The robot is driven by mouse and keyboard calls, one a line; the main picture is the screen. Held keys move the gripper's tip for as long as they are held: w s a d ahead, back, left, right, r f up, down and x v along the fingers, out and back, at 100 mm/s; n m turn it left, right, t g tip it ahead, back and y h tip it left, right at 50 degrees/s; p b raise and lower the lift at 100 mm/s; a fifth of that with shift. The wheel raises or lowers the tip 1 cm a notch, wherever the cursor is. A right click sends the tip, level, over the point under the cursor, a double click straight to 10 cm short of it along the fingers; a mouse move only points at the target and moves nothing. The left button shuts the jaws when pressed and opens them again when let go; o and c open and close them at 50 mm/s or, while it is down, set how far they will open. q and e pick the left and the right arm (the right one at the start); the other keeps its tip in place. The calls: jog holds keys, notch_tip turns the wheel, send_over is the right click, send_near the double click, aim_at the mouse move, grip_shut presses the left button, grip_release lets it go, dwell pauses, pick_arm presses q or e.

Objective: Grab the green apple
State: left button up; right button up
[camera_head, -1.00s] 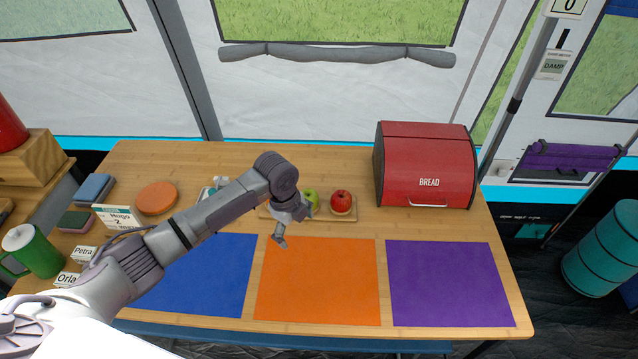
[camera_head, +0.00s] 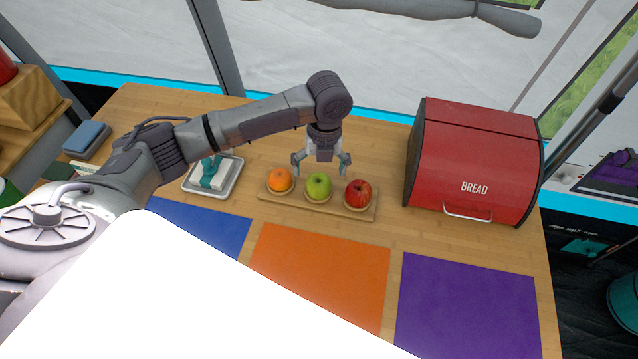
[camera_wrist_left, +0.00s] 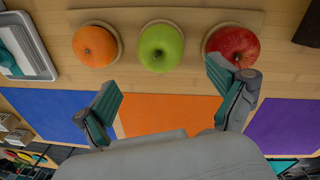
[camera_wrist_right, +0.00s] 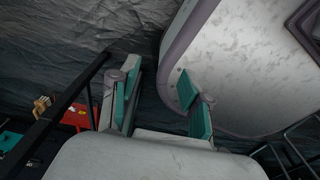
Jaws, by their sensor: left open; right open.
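The green apple (camera_head: 319,185) sits in the middle of a wooden board (camera_head: 270,202), between an orange (camera_head: 280,180) and a red apple (camera_head: 358,194). In the left wrist view the green apple (camera_wrist_left: 161,47) shows whole, at the top middle, beyond the spread fingers (camera_wrist_left: 170,95). My right gripper (camera_wrist_right: 160,95) is open and empty in the right wrist view, away from the table top. It is not in the head view.
A red bread box (camera_head: 470,160) stands right of the board. A tray (camera_head: 229,182) with a wrapped block is on its left. Blue (camera_head: 205,228), orange (camera_head: 320,270) and purple (camera_head: 465,305) mats lie flat in front.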

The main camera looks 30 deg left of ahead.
aim_at(319, 180)
pick_arm(q)
jog(key=shift+w+f, duration=0.1)
jog(key=shift+f, duration=0.75)
jog(key=shift+a+f, duration=0.15)
jog(key=shift+f, duration=1.2)
jog(key=shift+a+f, duration=0.1)
jog(key=shift+f, duration=1.2)
jog(key=c, duration=1.3)
